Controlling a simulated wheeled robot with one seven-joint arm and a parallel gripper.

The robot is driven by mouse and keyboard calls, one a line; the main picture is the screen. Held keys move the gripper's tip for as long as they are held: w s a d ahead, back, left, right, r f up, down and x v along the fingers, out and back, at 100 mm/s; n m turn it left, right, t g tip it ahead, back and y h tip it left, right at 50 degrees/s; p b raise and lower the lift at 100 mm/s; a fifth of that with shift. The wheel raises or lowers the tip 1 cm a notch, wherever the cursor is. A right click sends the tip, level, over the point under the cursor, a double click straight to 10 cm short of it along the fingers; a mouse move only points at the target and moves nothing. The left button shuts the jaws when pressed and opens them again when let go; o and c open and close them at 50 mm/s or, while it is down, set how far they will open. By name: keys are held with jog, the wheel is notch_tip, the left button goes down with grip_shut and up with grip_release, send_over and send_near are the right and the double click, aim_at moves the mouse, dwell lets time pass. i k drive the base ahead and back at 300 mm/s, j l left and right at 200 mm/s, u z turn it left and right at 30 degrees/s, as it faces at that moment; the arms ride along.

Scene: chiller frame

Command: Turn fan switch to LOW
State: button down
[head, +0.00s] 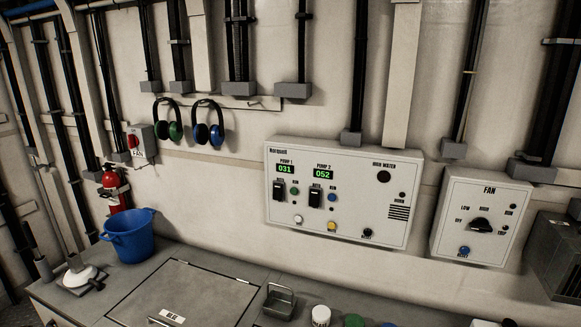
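The fan box (445,243) is a white wall panel at the right, marked FAN. Its fan switch (481,225) is a black rotary knob in the middle of the panel. The labels OFF, LOW and HIGH stand around the knob's left and upper sides. The knob's handle lies roughly sideways, with one end toward the OFF side; its exact setting is too small to tell. A blue button (464,250) sits below the knob. My gripper is not in view, and nothing visibly touches the switch.
A larger pump panel (270,205) hangs left of the fan box. A dark grey box (558,262) is close on its right. Below runs a grey counter (225,262) with a blue bucket (130,238), a metal holder (279,302) and several lidded containers. The wall before the fan box looks clear.

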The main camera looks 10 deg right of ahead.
aim_at(478, 224)
jog(key=z, duration=1.3)
